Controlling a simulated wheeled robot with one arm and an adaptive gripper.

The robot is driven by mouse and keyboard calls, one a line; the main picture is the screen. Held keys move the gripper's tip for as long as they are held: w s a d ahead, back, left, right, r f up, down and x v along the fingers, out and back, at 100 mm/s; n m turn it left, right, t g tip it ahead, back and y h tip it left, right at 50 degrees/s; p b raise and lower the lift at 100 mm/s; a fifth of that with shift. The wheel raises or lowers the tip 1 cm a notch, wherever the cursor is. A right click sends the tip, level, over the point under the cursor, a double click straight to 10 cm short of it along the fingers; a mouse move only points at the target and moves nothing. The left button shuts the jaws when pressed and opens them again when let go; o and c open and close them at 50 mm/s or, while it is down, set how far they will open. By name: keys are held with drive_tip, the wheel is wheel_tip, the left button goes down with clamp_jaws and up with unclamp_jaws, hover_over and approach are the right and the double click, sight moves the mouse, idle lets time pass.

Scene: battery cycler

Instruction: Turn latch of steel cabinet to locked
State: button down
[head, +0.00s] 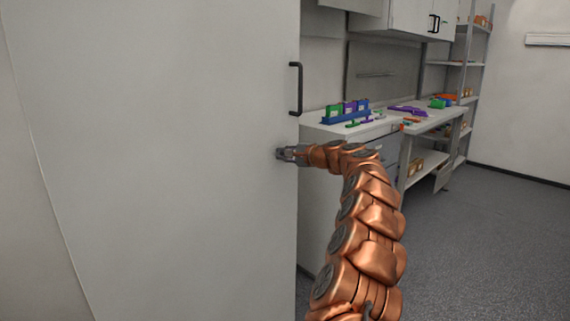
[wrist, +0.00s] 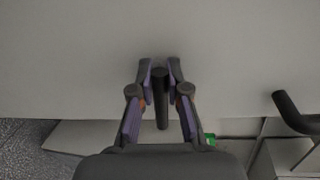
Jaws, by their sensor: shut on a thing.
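The steel cabinet (head: 165,140) fills the left of the head view with its plain light grey door, which looks closed. The latch (wrist: 161,97) is a short dark bar on the door, seen between my fingers in the wrist view. My gripper (head: 283,153) is at the door's right edge, below the black door handle (head: 296,88). In the wrist view my gripper (wrist: 161,78) has its fingers on both sides of the latch, shut on it. In the head view the gripper hides the latch, so its angle cannot be read there.
The door handle (wrist: 292,112) also shows at the right of the wrist view. Right of the cabinet stands a workbench (head: 400,126) with a blue rack (head: 346,117) and several small coloured items. Shelving (head: 470,80) stands behind. Grey floor (head: 490,240) is clear at the right.

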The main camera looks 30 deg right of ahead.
drive_tip(key=shift+f+n+h+b, duration=0.4)
drive_tip(key=shift+n+b, duration=0.7)
drive_tip(key=shift+b, duration=0.4)
drive_tip(key=c, duration=1.1)
unclamp_jaws()
drive_tip(key=shift+c, duration=0.2)
drive_tip(key=shift+s, duration=0.1)
drive_tip(key=v, duration=1.1)
drive_tip(key=shift+s, duration=0.4)
